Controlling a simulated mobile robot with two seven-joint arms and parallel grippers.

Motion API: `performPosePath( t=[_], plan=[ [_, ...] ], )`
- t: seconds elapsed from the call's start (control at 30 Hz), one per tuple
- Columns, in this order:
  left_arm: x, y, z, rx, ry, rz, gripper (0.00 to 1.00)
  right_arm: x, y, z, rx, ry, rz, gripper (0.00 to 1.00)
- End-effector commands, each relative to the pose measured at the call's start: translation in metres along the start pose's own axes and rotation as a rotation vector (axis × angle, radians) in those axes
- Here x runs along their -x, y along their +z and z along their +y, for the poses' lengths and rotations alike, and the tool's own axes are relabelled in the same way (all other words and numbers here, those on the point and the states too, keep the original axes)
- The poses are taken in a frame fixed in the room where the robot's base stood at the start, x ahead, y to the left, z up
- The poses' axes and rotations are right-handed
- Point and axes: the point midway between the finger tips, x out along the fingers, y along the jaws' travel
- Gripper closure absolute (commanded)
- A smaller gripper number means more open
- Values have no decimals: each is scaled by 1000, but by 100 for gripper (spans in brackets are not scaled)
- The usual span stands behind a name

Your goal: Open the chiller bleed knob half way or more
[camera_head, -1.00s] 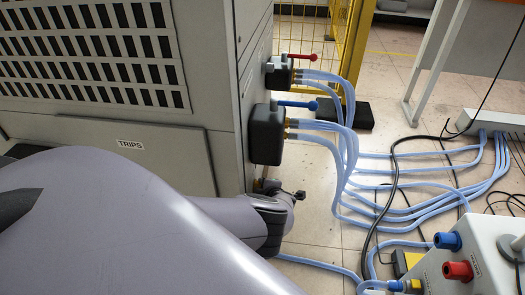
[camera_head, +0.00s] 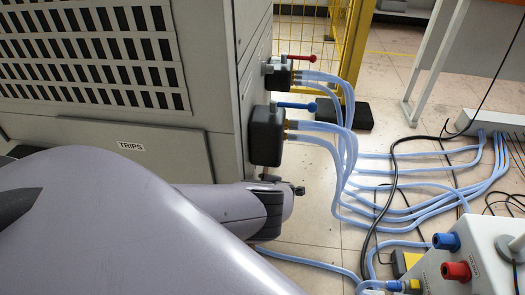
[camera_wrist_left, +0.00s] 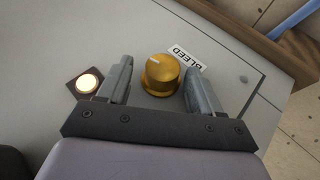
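The bleed knob (camera_wrist_left: 161,74) is round and brass-coloured, with a white pointer mark, on a grey panel in the left wrist view. A white BLEED label (camera_wrist_left: 187,59) is beside it. My left gripper (camera_wrist_left: 157,78) is open, with one finger on each side of the knob. A gap shows on the knob's left; on its right the finger is very close, and I cannot tell if it touches. In the head view my left wrist (camera_head: 268,205) is low by the chiller's (camera_head: 222,60) right edge. The knob is hidden there. My right gripper is not in view.
A small lit round lamp (camera_wrist_left: 87,83) is left of the fingers. Above my wrist, a black valve block (camera_head: 265,135) with a blue lever (camera_head: 297,105) carries pale blue hoses (camera_head: 345,165). A red-levered valve (camera_head: 301,57) is behind. Hoses cover the floor to the right.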

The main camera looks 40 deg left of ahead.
Motion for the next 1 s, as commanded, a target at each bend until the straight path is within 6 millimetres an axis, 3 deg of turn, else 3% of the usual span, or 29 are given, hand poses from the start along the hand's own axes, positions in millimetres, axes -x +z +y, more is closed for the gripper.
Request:
performPosePath(
  t=[0.03,0.47,0.7,1.0],
  plan=[
    [-3,-6,-4,0,-7,15,31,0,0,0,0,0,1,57],
    [4,-1,-2,2,-6,1,31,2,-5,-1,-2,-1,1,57],
    [29,-3,0,-1,-6,2,31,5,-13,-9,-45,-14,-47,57],
    [60,-4,-1,0,-7,5,31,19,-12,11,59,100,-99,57]
  ],
)
